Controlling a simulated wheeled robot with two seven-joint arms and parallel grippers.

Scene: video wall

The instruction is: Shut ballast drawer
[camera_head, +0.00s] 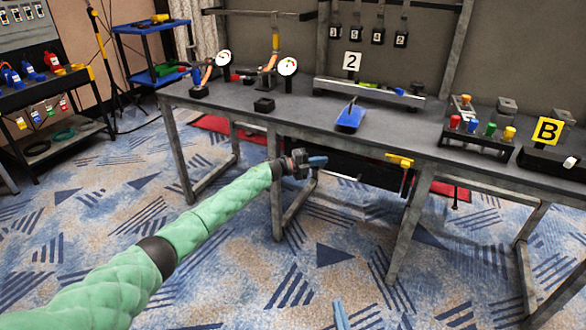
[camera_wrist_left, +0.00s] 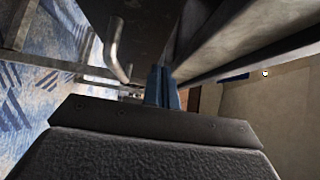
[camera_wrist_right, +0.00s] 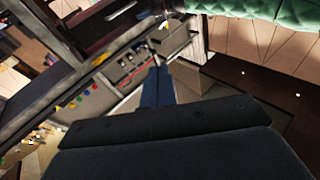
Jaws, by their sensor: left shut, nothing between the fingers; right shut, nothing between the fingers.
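The ballast drawer is probably the dark box (camera_head: 352,166) slung under the middle of the long workbench. How far out it stands is hard to tell in the head view. In the left wrist view a dark panel (camera_wrist_left: 148,25) with a bent metal handle (camera_wrist_left: 115,52) is close above my left fingers. My left gripper (camera_head: 317,161) is shut and empty in front of the drawer's left part, below the bench edge. I cannot tell whether it touches. My right gripper (camera_head: 341,316) is shut and empty, low at the bottom edge, well short of the bench.
The grey workbench (camera_head: 230,110) carries a blue-bladed tool (camera_head: 350,115), a black block (camera_head: 264,104) and a rack of coloured pieces (camera_head: 478,140). A yellow-handled tool (camera_head: 399,160) hangs at its front edge. Metal legs (camera_head: 410,225) stand below. The carpet in front is clear.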

